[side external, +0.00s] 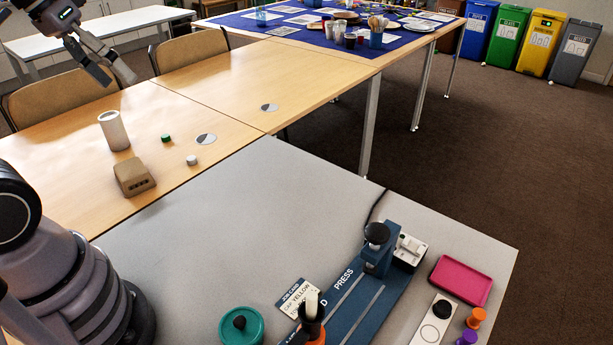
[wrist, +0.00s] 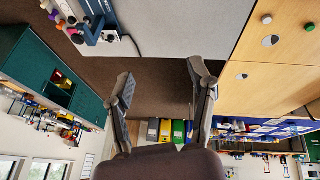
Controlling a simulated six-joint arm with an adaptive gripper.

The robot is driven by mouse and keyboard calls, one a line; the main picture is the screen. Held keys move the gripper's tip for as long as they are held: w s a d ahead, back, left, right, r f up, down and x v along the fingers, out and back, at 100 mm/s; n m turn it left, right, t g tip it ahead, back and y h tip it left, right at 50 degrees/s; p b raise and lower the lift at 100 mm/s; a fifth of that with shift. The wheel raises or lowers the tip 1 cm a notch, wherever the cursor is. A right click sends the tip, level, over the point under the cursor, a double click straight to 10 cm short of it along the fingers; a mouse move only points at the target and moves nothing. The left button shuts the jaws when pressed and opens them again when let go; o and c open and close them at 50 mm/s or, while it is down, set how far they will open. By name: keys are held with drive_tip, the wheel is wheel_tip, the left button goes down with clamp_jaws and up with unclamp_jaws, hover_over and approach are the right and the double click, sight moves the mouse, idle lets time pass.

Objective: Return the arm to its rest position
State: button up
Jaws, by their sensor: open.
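My gripper (side external: 107,66) is at the upper left of the side view, raised above the wooden tables and apart from everything on them. Its two fingers are spread with nothing between them. In the wrist view the gripper (wrist: 160,85) also shows open fingers with only brown floor and distant bins behind. My arm's base stands at the lower left of the side view. The links joining it to the gripper are mostly out of frame.
The wooden table (side external: 230,85) holds a pale cylinder (side external: 114,131), a tan block (side external: 134,177), a green cap (side external: 166,138) and a white cap (side external: 191,160). The grey table (side external: 230,230) holds a blue press (side external: 365,290), a teal pot (side external: 241,328) and a pink tray (side external: 461,280).

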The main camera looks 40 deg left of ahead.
drive_tip(key=s, duration=0.1)
drive_tip(key=s+a+m+y, duration=0.1)
drive_tip(key=s+m, duration=0.1)
drive_tip(key=shift+s+a+f+t, duration=0.25)
drive_tip(key=shift+s+a+t, duration=0.05)
drive_tip(key=shift+s+t, duration=0.1)
